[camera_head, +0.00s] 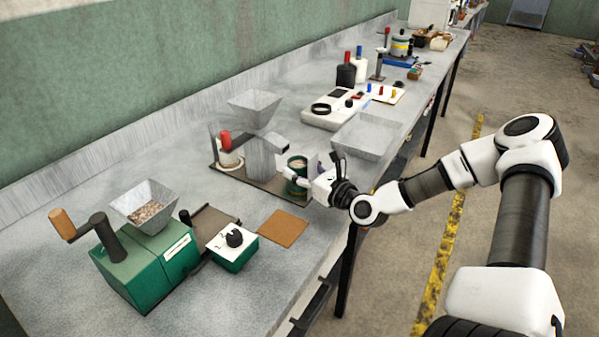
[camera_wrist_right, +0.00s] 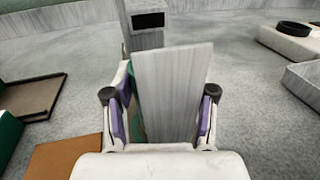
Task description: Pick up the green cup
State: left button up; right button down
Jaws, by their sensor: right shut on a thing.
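The green cup (camera_head: 297,172), with a light band and grainy brownish contents, appears upright at the right end of a flat dark base (camera_head: 262,181), below a grey metal mill. My right gripper (camera_head: 302,178) reaches in from the right and is shut on the cup, with fingers around it. In the right wrist view, a grey panel (camera_wrist_right: 172,95) fills most of the space between the purple-padded fingers (camera_wrist_right: 160,118), with a green sliver at its left. Most of the cup is hidden there. I cannot tell whether it is lifted. My left gripper is not in view.
A green hand mill (camera_head: 145,265) with a grain-filled hopper and a small green box (camera_head: 233,250) stand at front left. A brown mat (camera_head: 284,228) lies near the table edge. A grey tray (camera_head: 366,135) and white scale (camera_head: 333,108) stand behind the gripper.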

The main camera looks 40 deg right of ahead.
notch_tip(320, 180, up, 18)
jog(key=p, duration=1.4)
jog(key=shift+f, duration=0.15)
